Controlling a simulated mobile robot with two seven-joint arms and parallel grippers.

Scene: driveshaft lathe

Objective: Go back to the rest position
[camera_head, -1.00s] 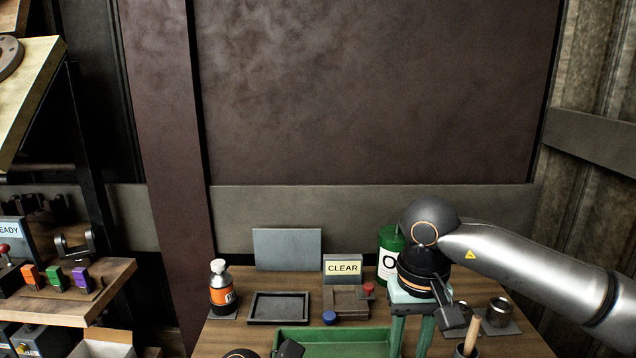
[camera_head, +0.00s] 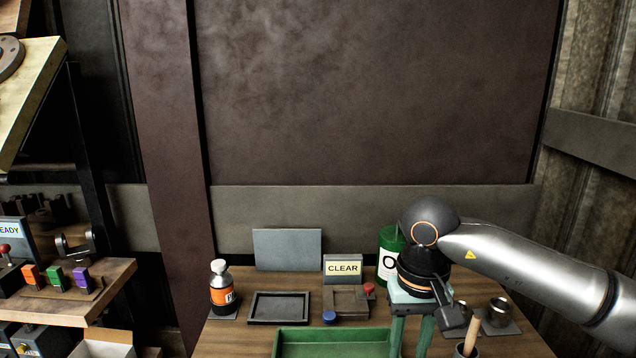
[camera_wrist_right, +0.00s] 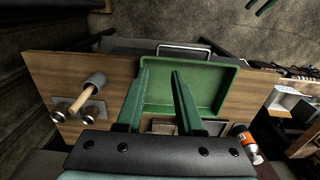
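My right gripper (camera_head: 412,330) hangs over the right part of the bench in the head view, with its green fingers pointing down. In the right wrist view the gripper (camera_wrist_right: 160,75) has its two fingers apart with nothing held between them. They reach over the green tray (camera_wrist_right: 192,65), which also shows at the bottom of the head view (camera_head: 332,336). My left gripper is out of the head view. Two green tips at the top edge of the right wrist view look like its fingers (camera_wrist_right: 264,4), cut off, so their opening is unclear.
The bench holds an orange-labelled bottle (camera_head: 221,290), a dark tray (camera_head: 279,294), a CLEAR sign (camera_head: 342,268), a green canister (camera_head: 388,245), metal cups (camera_head: 499,312) and a wooden-handled tool (camera_head: 472,332). A side shelf (camera_head: 110,290) with coloured blocks stands at left.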

